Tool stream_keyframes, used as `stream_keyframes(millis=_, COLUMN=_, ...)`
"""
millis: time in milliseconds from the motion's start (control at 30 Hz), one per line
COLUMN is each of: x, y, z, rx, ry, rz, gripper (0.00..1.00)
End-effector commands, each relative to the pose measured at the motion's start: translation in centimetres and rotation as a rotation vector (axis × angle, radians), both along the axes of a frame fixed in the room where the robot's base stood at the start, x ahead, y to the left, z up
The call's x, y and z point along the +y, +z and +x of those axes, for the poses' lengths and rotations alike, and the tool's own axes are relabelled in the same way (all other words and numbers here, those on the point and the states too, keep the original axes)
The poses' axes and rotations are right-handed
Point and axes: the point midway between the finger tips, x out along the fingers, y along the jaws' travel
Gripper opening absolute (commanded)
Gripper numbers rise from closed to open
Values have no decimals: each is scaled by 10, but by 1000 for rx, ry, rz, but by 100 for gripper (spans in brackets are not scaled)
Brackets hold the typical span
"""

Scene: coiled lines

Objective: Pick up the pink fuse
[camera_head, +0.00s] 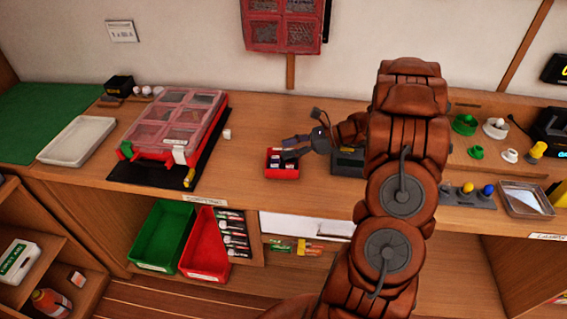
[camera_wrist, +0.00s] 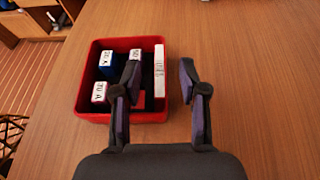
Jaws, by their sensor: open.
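A small red bin (camera_wrist: 82,75) holds several labelled fuses and stands on the wooden counter; it also shows in the head view (camera_head: 282,174). In the wrist view a blue fuse (camera_wrist: 108,60) with a white top is at the back left, and another white-topped fuse (camera_wrist: 99,92) is at the front left. A third white-topped fuse (camera_wrist: 135,53) is partly behind my left finger. I cannot make out a clearly pink fuse; a reddish patch shows beside that finger. My gripper (camera_wrist: 160,80) is open and empty, left finger over the bin, right finger outside its right side.
A white label strip (camera_wrist: 160,60) runs along the bin's right side. In the head view a dark box (camera_head: 347,161) stands just right of the bin. A red organizer case (camera_head: 170,125) lies to the left, with a small white cube (camera_head: 227,134) beside it. Counter right of the bin is bare in the wrist view.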

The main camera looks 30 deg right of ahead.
Motion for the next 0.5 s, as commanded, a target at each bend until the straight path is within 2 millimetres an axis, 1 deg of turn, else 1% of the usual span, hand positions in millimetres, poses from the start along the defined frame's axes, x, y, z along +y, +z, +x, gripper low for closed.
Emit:
stream_keyframes(millis=233, x=1, y=-1, z=1, rx=-1, ry=0, rz=-1, gripper=43)
stream_keyframes(millis=500, x=1, y=-1, z=1, rx=1, ry=1, rz=-1, gripper=15)
